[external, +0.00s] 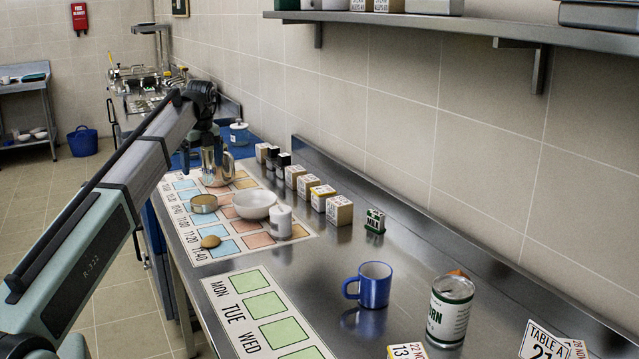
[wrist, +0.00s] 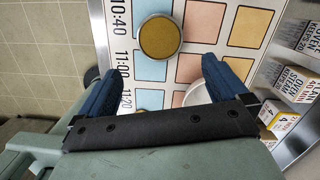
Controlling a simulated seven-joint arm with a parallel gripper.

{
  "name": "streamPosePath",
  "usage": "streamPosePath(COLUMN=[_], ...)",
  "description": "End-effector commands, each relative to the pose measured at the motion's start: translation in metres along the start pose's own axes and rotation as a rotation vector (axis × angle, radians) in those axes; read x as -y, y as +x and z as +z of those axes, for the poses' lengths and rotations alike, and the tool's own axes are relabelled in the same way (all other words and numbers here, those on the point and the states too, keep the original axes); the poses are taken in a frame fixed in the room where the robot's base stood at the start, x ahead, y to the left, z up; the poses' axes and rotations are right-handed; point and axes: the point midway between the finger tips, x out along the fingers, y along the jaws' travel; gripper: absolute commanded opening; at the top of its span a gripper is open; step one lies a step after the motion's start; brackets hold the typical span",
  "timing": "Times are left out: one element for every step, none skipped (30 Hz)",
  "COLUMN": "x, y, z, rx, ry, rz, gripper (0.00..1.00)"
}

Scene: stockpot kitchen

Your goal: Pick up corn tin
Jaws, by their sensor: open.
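The corn tin (external: 451,312) stands upright on the steel counter at the front right of the external view. It has a white and green label with "CORN" partly readable. It is not in the wrist view. My gripper (external: 201,155) is far from it, above the far end of the counter by the metal jug (external: 217,165). In the wrist view my gripper (wrist: 163,78) has its two blue fingers wide apart, with nothing between them.
A blue mug (external: 375,286) stands left of the corn tin. A round tin (wrist: 160,37), white bowl (external: 255,204), white jar (external: 281,222) and small boxes (external: 339,211) stand farther back. A shelf (external: 455,21) overhangs the wall. The green-squared sheet (external: 262,318) is bare.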

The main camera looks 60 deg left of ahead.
Motion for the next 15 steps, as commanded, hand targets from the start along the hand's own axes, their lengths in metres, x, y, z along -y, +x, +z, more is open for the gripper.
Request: streamPosePath(x=[0.002,0.004,0.008,0.012,0.017,0.025,0.033,0.040,0.051,0.059,0.066,0.077,0.084,0.091,0.100], y=[0.000,-0.001,-0.001,-0.002,-0.003,-0.004,-0.005,-0.007,-0.009,-0.011,-0.013,-0.016,-0.019,-0.021,-0.024], z=[-0.002,-0.004,-0.009,-0.015,-0.021,-0.031,-0.041,-0.051,-0.066,-0.078,-0.090,-0.107,-0.119,-0.131,-0.148], rx=[0.000,0.000,0.000,0.000,0.000,0.000,0.000,0.000,0.001,0.001,0.002,0.002,0.003,0.003,0.004], ry=[0.003,0.007,0.015,0.024,0.034,0.050,0.064,0.080,0.103,0.121,0.138,0.163,0.180,0.198,0.222], rz=[0.000,-0.001,-0.002,-0.003,-0.004,-0.006,-0.008,-0.010,-0.014,-0.016,-0.019,-0.023,-0.026,-0.029,-0.034], gripper=[1.00,1.00,1.00,1.00,1.00,1.00,1.00,1.00,1.00,1.00,1.00,1.00,1.00,1.00,1.00])
